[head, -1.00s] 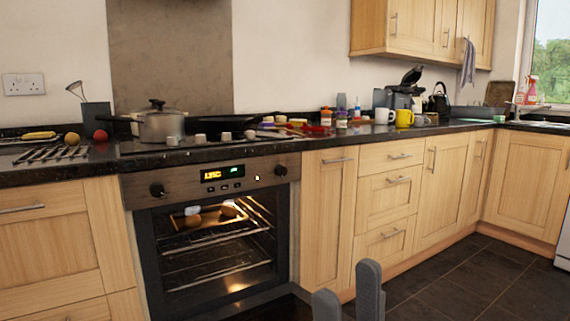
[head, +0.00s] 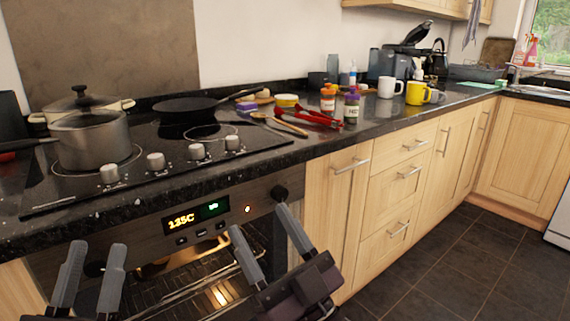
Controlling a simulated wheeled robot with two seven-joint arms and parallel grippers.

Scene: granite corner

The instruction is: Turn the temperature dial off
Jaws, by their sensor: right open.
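The oven's control panel (head: 150,215) has a lit display (head: 196,217) with an orange temperature reading that looks like 135C. A round black dial (head: 280,193) is at the panel's right end. Another dark dial (head: 95,268) at the left end is partly hidden by my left gripper. I cannot read which is the temperature dial. My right gripper (head: 260,220) is open and empty, its fingers just below and in front of the right dial, one finger overlapping its lower edge in the picture. I cannot tell if they touch. My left gripper (head: 97,248) is open in front of the left dial.
Hob knobs (head: 157,161) line the front of the hob above the panel. A pot (head: 90,140) and a frying pan (head: 185,107) stand on the hob. Jars (head: 351,107), red tongs (head: 312,118) and mugs (head: 417,93) are on the worktop. The floor (head: 410,265) at right is clear.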

